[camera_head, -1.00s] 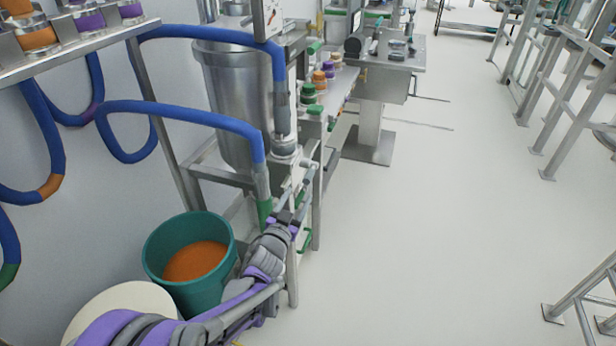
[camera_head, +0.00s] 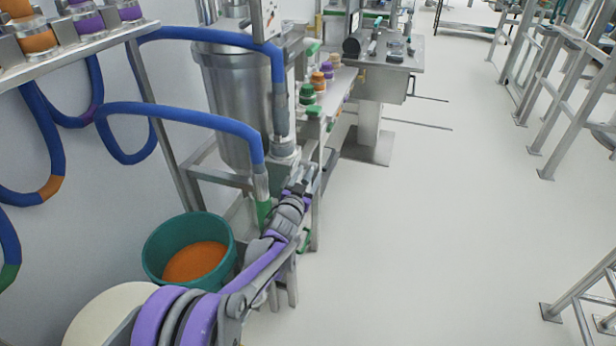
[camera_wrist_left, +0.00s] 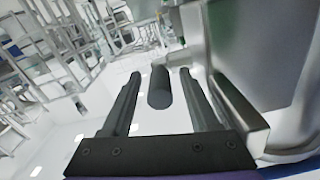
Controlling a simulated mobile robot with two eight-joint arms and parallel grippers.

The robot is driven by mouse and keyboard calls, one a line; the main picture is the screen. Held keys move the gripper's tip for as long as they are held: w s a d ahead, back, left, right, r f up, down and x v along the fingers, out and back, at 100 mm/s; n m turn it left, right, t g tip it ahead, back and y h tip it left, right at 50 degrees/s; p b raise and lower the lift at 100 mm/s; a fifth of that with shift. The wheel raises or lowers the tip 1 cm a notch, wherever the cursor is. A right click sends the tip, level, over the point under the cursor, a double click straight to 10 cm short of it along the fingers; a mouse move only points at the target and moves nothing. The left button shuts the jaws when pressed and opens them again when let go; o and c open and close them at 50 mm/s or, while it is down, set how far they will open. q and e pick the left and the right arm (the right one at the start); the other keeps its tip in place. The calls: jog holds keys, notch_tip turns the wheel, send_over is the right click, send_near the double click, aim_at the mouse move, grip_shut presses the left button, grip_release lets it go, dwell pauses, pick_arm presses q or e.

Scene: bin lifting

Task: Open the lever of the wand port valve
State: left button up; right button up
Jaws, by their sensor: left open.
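The wand port valve (camera_head: 285,150) is a grey metal fitting below the steel vessel, where a blue hose comes down. Its lever has a dark grey rounded handle (camera_wrist_left: 159,88), which shows end-on in the left wrist view. My left gripper (camera_head: 311,178) reaches up beside the valve from lower left. In the left wrist view its two fingers (camera_wrist_left: 160,72) are open, one on each side of the handle, with gaps visible on both sides. The lever is small and partly hidden by the gripper in the head view. My right gripper is not in view.
The steel vessel (camera_head: 235,105) stands in a metal frame. A green bin (camera_head: 160,270) with orange contents stands on the floor to the left. A blue hose (camera_head: 190,115) with a green end hangs close to my left arm. Open floor (camera_head: 440,230) lies to the right.

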pick_arm(q)
grip_shut()
dwell(1.3)
